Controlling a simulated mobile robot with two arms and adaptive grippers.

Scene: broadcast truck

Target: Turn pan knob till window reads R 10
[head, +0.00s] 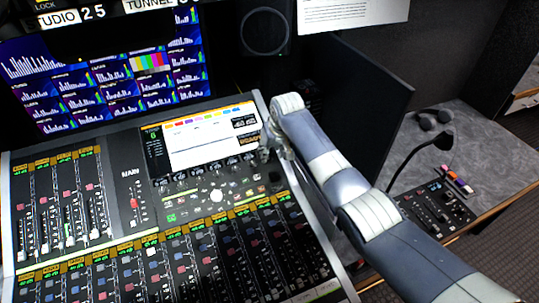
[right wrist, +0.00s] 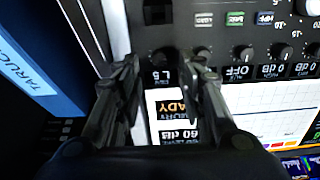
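The pan knob (right wrist: 162,56) is a small dark knob at the end of a row under the console screen, seen upside down in the right wrist view. The small window (right wrist: 161,77) beside it appears to read L 5. My right gripper (right wrist: 165,62) is open, with one finger on each side of this knob; I cannot tell whether they touch it. In the head view my right gripper (head: 272,150) is at the screen's lower right corner and hides the knob. My left gripper is not in view.
The mixing console (head: 130,215) has several faders, buttons and other knobs close by. Its lit screen (head: 205,140) lies just beyond the knob row. A dark upright panel (head: 360,95) stands right of the console, with a gooseneck microphone (head: 440,140) farther right.

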